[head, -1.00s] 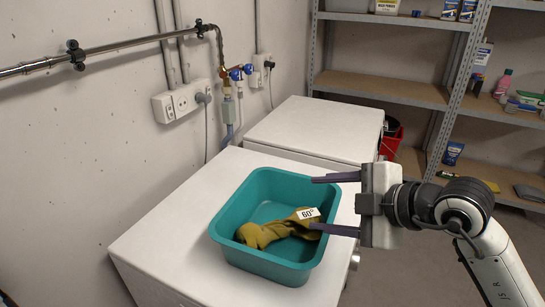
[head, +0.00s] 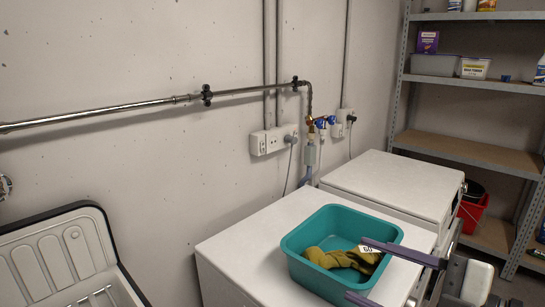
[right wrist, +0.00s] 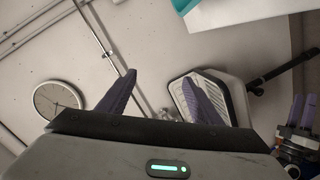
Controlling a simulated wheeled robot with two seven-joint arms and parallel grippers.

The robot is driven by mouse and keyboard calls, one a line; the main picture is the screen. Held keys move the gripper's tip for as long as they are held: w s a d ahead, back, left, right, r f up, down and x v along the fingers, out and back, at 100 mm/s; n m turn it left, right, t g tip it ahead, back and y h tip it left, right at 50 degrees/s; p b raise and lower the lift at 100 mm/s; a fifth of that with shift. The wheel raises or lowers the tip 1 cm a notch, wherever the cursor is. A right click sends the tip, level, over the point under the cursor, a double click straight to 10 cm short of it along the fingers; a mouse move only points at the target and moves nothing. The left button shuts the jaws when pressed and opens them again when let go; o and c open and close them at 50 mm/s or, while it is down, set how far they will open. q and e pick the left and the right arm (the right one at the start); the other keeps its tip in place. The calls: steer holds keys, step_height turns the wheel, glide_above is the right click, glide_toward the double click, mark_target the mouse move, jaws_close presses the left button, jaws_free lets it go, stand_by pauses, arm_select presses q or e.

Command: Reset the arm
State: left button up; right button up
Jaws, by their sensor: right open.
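My right gripper (head: 356,268) is at the lower right in the head view, its two purple fingers apart and empty. The fingers overlap the right side of the teal basin (head: 300,262) in the picture; I see no contact. In the right wrist view the open fingers (right wrist: 158,77) have only the wall and sink behind them. A mustard cloth (head: 338,259) with a white tag lies in the basin, partly hidden by a finger. My left gripper (right wrist: 301,110) seems to show at the right edge of the wrist view, its purple fingers small and close together.
The basin stands on a white machine (head: 240,245), with a second white machine (head: 395,185) behind it. A sink (head: 60,255) is at the lower left. Metal shelves (head: 465,150) and a red bucket (head: 472,212) are at the right. A pipe (head: 150,105) runs along the wall.

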step_height(320, 180, up, 10)
steer(key=s+d+r+m+t+y, duration=0.1)
steer(key=s+d+m+t+y, duration=0.2)
steer(key=t, duration=0.5)
steer(key=w+d+f+m+t+h, duration=0.2)
steer(key=d+m+t+h, duration=0.2)
steer(key=d+m+h, duration=0.55)
steer(key=s+d+f+m+g+h, duration=0.15)
steer(key=f+m+g+h, duration=0.3)
steer(key=f, duration=0.45)
steer(key=d+f+m+g+h, duration=0.3)
steer(key=f+m+h, duration=0.2)
steer(key=f, duration=0.3)
steer(key=s+a+f+n+g+y, duration=0.1)
steer(key=s+a+f+g, duration=0.2)
steer(key=f, duration=0.4)
steer(key=s+f+g+y, duration=0.1)
steer(key=s+f+g, duration=0.3)
steer(key=f, duration=0.3)
steer(key=s+a+f+n+g+y, duration=0.3)
steer(key=s+a+f+g, duration=0.4)
steer(key=s, duration=0.5)
steer(key=w+a+f+t+y, duration=0.1)
steer(key=w+a+f+t, duration=0.1)
steer(key=f, duration=0.4)
steer(key=w+a+f+t+y, duration=0.1)
steer(key=w+a+f+t, duration=0.1)
steer(key=f, duration=0.5)
steer(key=shift+a+t, duration=0.75)
steer(key=shift+t, duration=0.5)
